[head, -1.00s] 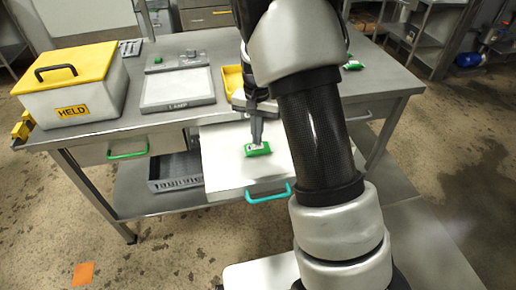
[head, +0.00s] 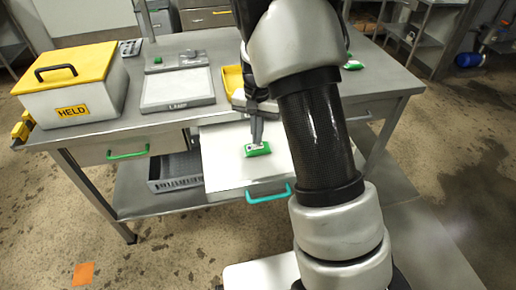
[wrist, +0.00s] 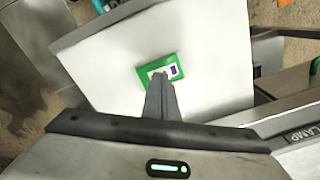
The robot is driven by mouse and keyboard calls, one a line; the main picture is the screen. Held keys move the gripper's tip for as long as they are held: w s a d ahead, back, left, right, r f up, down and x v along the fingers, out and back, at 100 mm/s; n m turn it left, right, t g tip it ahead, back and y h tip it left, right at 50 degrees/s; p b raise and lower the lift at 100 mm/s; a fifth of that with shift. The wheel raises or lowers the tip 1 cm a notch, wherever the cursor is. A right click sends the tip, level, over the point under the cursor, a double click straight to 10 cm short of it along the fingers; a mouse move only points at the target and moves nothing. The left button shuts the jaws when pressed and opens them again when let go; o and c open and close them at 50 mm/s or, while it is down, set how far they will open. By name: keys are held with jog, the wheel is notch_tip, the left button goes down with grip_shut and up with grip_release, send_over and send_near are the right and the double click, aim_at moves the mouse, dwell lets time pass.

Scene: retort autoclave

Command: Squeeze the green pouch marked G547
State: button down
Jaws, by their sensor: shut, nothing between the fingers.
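A green pouch (head: 258,150) with a white label lies flat on the white surface of the pulled-out drawer (head: 225,165). The wrist view also shows the pouch (wrist: 174,68), with a small dark blue mark on its label. I cannot read a code on it. My gripper (head: 257,138) points down with its fingers together, at the pouch. In the wrist view the closed fingertips (wrist: 159,76) overlap the near part of the pouch and its label. Nothing shows between them. I cannot tell whether the tips touch it. Another green pouch (head: 353,65) lies at the table's right back, partly behind my arm.
A white box with a yellow lid (head: 72,85) marked HELD stands on the table's left. A lamp panel (head: 178,89) lies mid-table, with a yellow tray (head: 233,82) to its right. A grey crate (head: 175,171) sits on the shelf below.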

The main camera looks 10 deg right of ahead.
jog(key=shift+f+b, duration=0.4)
jog(key=shift+f, duration=0.3)
dwell(0.4)
jog(key=shift+s+f, duration=0.3)
dwell(1.2)
jog(key=r+p, duration=0.3)
jog(key=r, duration=0.1)
jog(key=shift+w+r, duration=0.1)
jog(key=shift+w, duration=0.15)
jog(key=shift+r+p, duration=1.6)
jog(key=shift+r, duration=0.55)
